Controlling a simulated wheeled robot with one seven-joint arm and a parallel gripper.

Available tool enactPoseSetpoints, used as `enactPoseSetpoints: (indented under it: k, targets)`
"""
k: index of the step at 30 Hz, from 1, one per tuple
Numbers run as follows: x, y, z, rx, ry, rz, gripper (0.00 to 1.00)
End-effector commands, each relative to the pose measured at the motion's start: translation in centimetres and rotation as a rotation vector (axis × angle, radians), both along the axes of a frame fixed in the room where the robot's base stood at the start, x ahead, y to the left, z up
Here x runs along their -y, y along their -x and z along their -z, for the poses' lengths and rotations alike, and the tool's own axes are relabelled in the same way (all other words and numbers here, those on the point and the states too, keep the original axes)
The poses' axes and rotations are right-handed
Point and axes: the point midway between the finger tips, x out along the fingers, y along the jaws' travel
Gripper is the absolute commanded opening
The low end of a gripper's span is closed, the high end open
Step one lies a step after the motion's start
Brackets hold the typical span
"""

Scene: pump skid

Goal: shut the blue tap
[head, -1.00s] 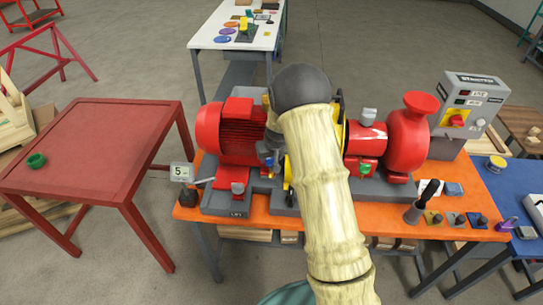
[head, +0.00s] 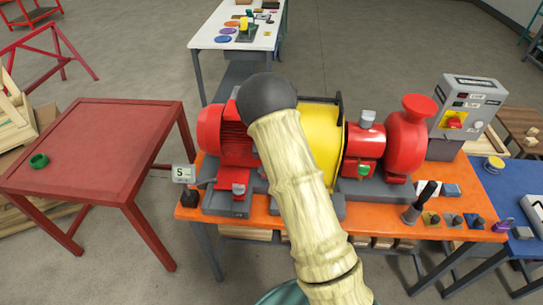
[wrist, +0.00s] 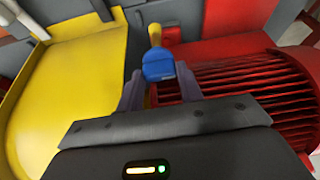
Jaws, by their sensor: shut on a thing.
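The blue tap (wrist: 158,66) shows in the wrist view as a small blue handle, with a short yellow part (wrist: 155,35) just beyond it. My gripper (wrist: 159,74) has one grey finger on each side of the blue handle and is shut on it. In the head view my arm hides both the gripper and the blue tap. The frames do not make clear how far the tap is turned. The tap lies between the red finned motor (wrist: 245,80) and the yellow guard (wrist: 75,65).
In the head view the pump skid stands on an orange bench (head: 262,222). The yellow guard (head: 318,125), a red pump (head: 405,140) and a green tap (head: 362,171) are right of my arm. A grey starter box (head: 466,105) stands behind right. A red table (head: 95,150) is at left.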

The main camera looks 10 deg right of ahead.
Motion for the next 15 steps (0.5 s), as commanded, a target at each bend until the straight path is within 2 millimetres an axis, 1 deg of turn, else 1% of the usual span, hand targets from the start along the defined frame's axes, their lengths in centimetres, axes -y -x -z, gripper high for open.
enactPoseSetpoints:
  k: [5, 13, 14, 15]
  targets:
    - [-0.03, -0.04, -0.12, 0.002, 0.002, 0.058, 0.14]
    - [0.03, -0.06, -0.07, 0.003, 0.000, 0.062, 0.14]
    - [0.03, -0.06, -0.07, 0.003, 0.000, 0.062, 0.40]
    - [0.02, -0.05, -0.08, 0.003, 0.000, 0.062, 0.45]
